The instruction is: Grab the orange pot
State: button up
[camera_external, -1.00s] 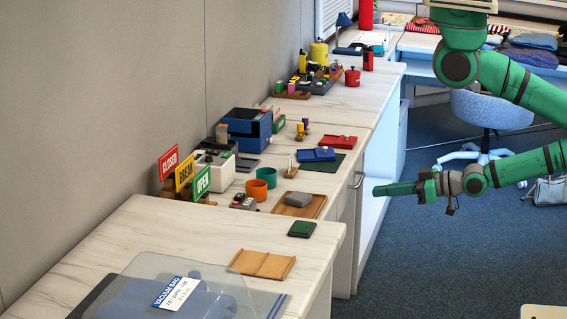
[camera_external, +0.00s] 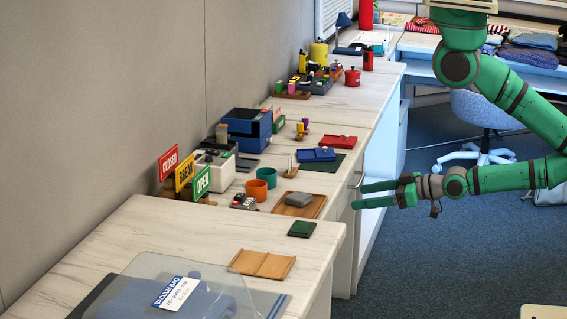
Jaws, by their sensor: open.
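The orange pot (camera_external: 256,189) is a small round open cup standing upright on the pale counter. A similar teal pot (camera_external: 267,176) stands right behind it, close to or touching it. My gripper (camera_external: 358,195) is open and empty, its two green fingers pointing left. In the picture it is to the right of the orange pot, by the counter's front edge and a cabinet handle. A clear gap lies between the gripper and the pot.
A wooden tray (camera_external: 300,205) with a grey block lies between the pot and the counter edge. A small grey device (camera_external: 244,202) sits just in front of the pot. The OPEN sign (camera_external: 202,182) and a white box are to its left. A green mat (camera_external: 322,161) lies behind.

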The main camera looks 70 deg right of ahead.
jog(key=shift+g, duration=0.7)
jog(key=w+d+f, duration=0.1)
jog(key=w, duration=0.3)
jog(key=w+d, duration=0.2)
jog(key=w, duration=0.3)
jog(key=w+d+f, duration=0.1)
jog(key=w, duration=0.3)
jog(key=shift+w+d+f, duration=0.15)
jog(key=shift+w+f, duration=0.05)
jog(key=shift+f, duration=0.15)
jog(key=g, duration=0.1)
send_near(266, 184)
jog(key=shift+w+d+f+y, duration=0.15)
jog(key=shift+w+d+f, duration=0.1)
jog(key=shift+w, duration=0.2)
jog(key=shift+w+d+f+y, duration=0.15)
jog(key=shift+w+f, duration=0.15)
jog(key=shift+w, duration=0.15)
jog(key=x, duration=0.5)
jog(key=shift+w, duration=0.3)
jog(key=shift+a+x, duration=0.2)
jog(key=shift+x, duration=1.15)
jog(key=shift+a+x, duration=0.2)
jog(key=shift+x, duration=1.15)
jog(key=c, duration=1.1)
